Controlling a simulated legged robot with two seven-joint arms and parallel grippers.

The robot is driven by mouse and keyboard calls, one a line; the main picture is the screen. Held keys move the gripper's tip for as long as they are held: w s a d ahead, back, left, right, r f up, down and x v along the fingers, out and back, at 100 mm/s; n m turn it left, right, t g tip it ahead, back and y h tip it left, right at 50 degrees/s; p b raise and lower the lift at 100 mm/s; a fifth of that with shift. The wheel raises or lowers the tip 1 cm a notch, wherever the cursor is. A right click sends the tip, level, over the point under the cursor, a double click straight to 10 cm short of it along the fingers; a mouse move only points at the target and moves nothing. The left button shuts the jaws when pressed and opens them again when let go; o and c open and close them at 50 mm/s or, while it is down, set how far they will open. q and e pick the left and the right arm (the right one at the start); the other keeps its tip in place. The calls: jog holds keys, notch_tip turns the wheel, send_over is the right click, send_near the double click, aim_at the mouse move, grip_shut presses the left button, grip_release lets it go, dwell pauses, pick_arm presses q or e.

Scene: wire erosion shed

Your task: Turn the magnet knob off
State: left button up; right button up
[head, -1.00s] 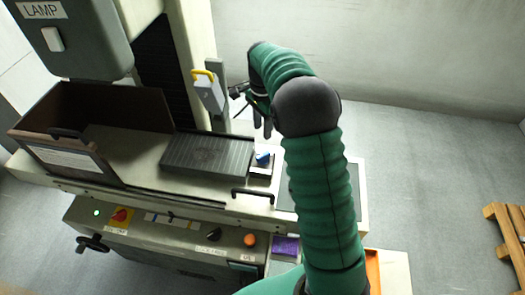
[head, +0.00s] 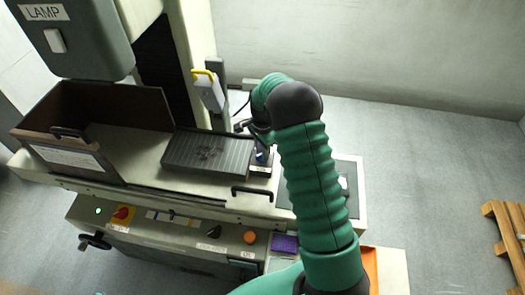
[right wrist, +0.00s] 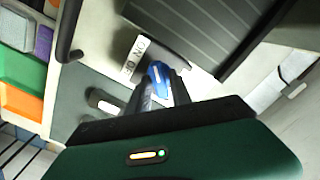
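The blue magnet knob (head: 262,156) sits at the right end of the dark ribbed magnetic chuck (head: 205,152). In the right wrist view the knob (right wrist: 158,72) stands beside a white ON/OFF label (right wrist: 134,60). My right gripper (head: 262,143) has come down at the knob; its wrist and fingers partly cover it in the head view. In the right wrist view the two dark fingers (right wrist: 161,80) are apart, one on each side of the knob. Whether they touch it is not clear. My left gripper is in neither view.
A yellow-topped grey holder (head: 207,88) stands behind the chuck. A brown open-topped guard (head: 95,125) is at the left. A black handle (head: 252,194) is on the front edge. The front panel has a red switch (head: 122,214) and an orange button (head: 250,237).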

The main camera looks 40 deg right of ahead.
grip_shut()
jog(key=shift+r, duration=0.1)
jog(key=n+p, duration=0.1)
jog(key=n, duration=0.4)
jog(key=shift+w, duration=0.1)
jog(key=n, duration=0.6)
jog(key=shift+d+r, duration=0.1)
jog(key=n+p, duration=0.1)
jog(key=n, duration=0.5)
jog(key=shift+n, duration=0.4)
jog(key=shift+w, duration=0.1)
jog(key=shift+o, duration=0.5)
grip_release()
jog(key=shift+o, duration=1.4)
